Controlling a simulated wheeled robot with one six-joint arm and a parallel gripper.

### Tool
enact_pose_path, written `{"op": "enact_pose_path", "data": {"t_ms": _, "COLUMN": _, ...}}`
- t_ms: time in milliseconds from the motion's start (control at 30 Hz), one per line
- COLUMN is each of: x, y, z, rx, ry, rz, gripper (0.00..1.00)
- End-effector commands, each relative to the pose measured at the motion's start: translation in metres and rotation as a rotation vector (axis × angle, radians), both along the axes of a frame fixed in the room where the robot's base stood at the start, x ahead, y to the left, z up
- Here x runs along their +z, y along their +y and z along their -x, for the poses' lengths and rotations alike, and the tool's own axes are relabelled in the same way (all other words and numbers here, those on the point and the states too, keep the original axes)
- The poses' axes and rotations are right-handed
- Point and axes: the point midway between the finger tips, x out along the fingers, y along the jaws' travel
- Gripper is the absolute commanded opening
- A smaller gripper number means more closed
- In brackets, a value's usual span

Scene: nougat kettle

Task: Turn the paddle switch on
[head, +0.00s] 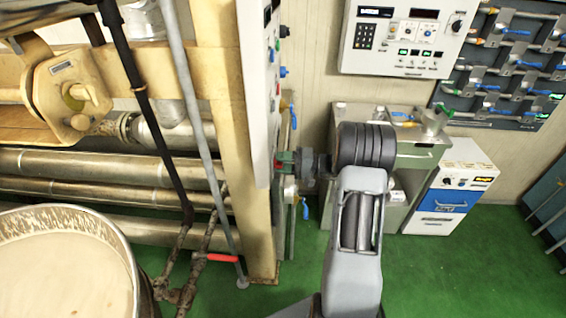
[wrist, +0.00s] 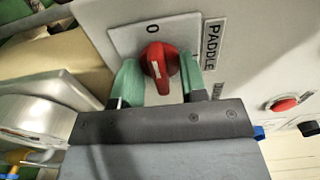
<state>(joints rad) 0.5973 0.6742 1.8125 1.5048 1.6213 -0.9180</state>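The paddle switch (wrist: 159,61) is a red rotary knob on a pale square plate, beside a label reading PADDLE (wrist: 213,44). A "0" mark sits above it, and its grip bar looks roughly upright, towards the 0. My gripper (wrist: 162,72) has its green fingers on either side of the knob, one left and one right. The fingers are apart and look open; whether either touches the knob is unclear. In the head view my gripper (head: 284,159) reaches left to the side of the control panel (head: 258,95), and the knob is mostly hidden there.
A red button (wrist: 284,104) sits right of the switch on the same panel. Pipes (head: 110,165) and a kettle (head: 75,250) of pale mass are on the left. A grey cabinet (head: 350,115) stands behind my arm. Green floor (head: 470,270) is clear on the right.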

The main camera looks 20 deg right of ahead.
Motion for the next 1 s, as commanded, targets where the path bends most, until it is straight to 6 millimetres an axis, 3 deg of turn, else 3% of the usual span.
{"op": "enact_pose_path", "data": {"t_ms": 67, "x": -0.0001, "y": -0.0001, "z": 0.0, "rx": 0.0, "ry": 0.0, "rz": 0.0, "gripper": 0.38}}
{"op": "enact_pose_path", "data": {"t_ms": 467, "x": 0.0, "y": -0.0003, "z": 0.0001, "rx": 0.0, "ry": 0.0, "rz": 0.0, "gripper": 0.0}}
{"op": "enact_pose_path", "data": {"t_ms": 1000, "x": 0.0, "y": -0.0003, "z": 0.0001, "rx": 0.0, "ry": 0.111, "rz": -0.063, "gripper": 0.0}}
